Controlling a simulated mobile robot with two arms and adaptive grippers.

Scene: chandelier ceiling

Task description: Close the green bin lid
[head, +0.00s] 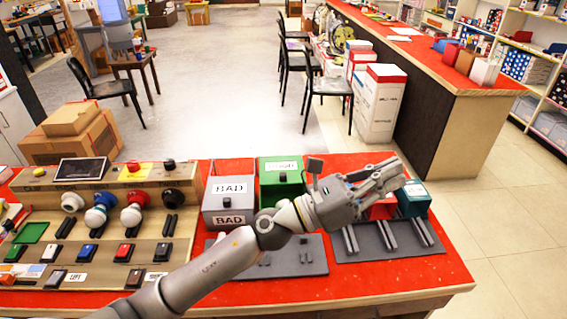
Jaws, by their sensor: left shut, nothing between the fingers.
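The green bin (270,190) stands on the red-topped table, right of the grey bin. Its green lid (269,175) carries a white label and a dark knob. I cannot tell from this angle whether the lid lies fully flat. My left arm and wrist hide the bin's front and lower right. My left gripper (394,176) is shut and empty, to the right of the green bin and above the red and teal bins. It does not touch the green lid. My right gripper is out of view.
The grey bin (207,216), labelled BAD, stands left of the green one. A red bin (381,209) and a teal bin (413,205) sit at right, behind a grey rack (388,241). A wooden switch panel (110,231) fills the table's left side.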

